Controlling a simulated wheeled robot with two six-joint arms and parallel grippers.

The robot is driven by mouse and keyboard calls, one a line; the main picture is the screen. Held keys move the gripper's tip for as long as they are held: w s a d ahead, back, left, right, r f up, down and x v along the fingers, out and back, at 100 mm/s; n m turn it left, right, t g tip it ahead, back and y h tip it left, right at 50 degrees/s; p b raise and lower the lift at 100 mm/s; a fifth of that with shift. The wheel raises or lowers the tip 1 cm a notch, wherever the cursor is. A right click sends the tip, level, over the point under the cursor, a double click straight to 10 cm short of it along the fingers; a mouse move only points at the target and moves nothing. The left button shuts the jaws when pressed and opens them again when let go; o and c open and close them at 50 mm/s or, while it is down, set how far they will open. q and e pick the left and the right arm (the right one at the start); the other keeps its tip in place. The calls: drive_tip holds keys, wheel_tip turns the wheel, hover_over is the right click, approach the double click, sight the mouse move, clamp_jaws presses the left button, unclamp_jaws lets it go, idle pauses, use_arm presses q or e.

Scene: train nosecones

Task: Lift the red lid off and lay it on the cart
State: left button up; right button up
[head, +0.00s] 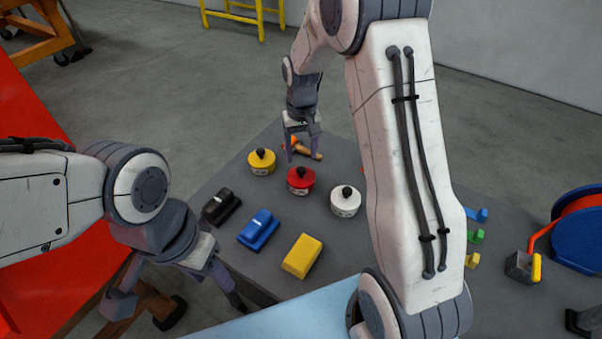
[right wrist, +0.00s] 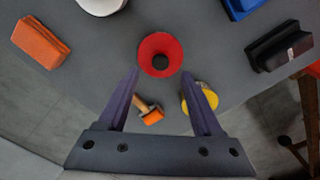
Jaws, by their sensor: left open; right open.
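The red lid (head: 301,181) is round with a black knob, and sits on the grey cart (head: 270,284) between a yellow lid (head: 262,162) and a white lid (head: 345,201). In the right wrist view the red lid (right wrist: 160,55) lies just beyond the fingertips, centred between them. My right gripper (head: 301,150) is open and empty, pointing down behind the red lid and apart from it. My left gripper (head: 172,302) is open and empty, low at the left front, off the cart's edge.
Black (head: 221,207), blue (head: 258,229) and yellow (head: 302,256) blocks lie on the cart in front of the lids. An orange-headed tool (right wrist: 150,112) lies behind the red lid. A blue reel (head: 578,240) stands at the right. My right arm hides part of the cart.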

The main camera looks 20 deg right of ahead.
sight(301, 169)
wheel_tip(301, 169, down, 4)
drive_tip(key=shift+f+p, duration=0.15)
drive_tip(key=shift+p, duration=0.7)
drive_tip(key=shift+f, duration=0.5)
clamp_jaws()
